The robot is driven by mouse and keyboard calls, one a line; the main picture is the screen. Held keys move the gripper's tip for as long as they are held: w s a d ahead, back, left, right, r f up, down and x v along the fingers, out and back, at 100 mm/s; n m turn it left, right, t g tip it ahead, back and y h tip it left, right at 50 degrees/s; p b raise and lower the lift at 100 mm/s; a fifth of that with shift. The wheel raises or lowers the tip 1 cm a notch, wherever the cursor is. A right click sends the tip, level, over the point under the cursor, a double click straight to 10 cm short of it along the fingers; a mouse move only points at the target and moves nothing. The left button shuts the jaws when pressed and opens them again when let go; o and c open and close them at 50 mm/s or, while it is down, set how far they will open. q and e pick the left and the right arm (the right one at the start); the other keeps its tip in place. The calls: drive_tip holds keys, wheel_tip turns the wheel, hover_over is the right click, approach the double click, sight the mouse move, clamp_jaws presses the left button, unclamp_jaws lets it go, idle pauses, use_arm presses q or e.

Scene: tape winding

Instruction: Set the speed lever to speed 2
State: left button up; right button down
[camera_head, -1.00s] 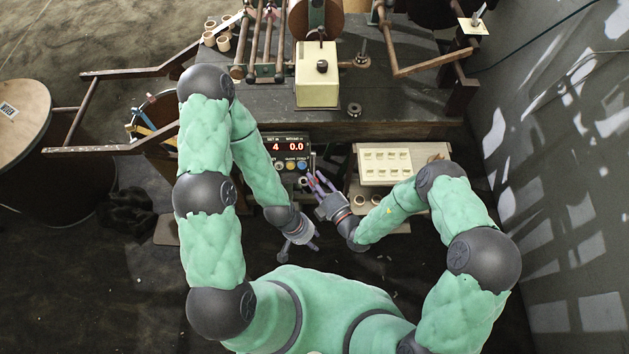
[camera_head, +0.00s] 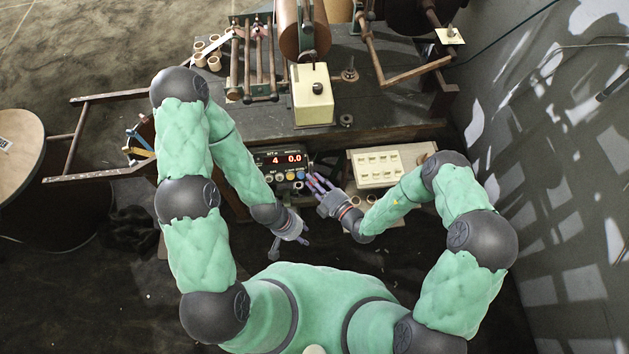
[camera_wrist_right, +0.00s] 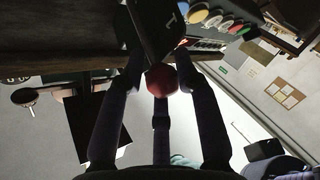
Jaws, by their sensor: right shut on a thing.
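The control box (camera_head: 262,162) stands below the workbench's front edge, with a red display (camera_head: 285,159) reading 4 and 0.0 and a row of coloured buttons. My right gripper (camera_head: 314,181) is at the right side of the box. In the right wrist view my right gripper (camera_wrist_right: 160,82) is shut around the speed lever's red ball knob (camera_wrist_right: 162,79).
The workbench (camera_head: 250,122) carries a winding machine with a cream box (camera_head: 313,103). A cream tray panel (camera_head: 380,166) lies right of the control box. A wooden frame (camera_head: 75,135) stands at the left, and a wall (camera_head: 545,200) closes the right side.

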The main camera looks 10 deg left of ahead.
drive_tip(key=shift+s+a+r+p, duration=0.3)
drive_tip(key=shift+a+r+p, duration=0.05)
drive_tip(key=shift+a, duration=0.05)
drive_tip(key=shift+w+r, duration=0.1)
drive_tip(key=shift+w, duration=0.05)
drive_tip(key=c, duration=0.9)
unclamp_jaws()
drive_tip(key=shift+c, duration=0.2)
drive_tip(key=shift+w, duration=0.15)
drive_tip(key=shift+d, duration=0.1)
drive_tip(key=shift+d, duration=0.4)
drive_tip(key=v, duration=1.1)
drive_tip(key=shift+s, duration=0.25)
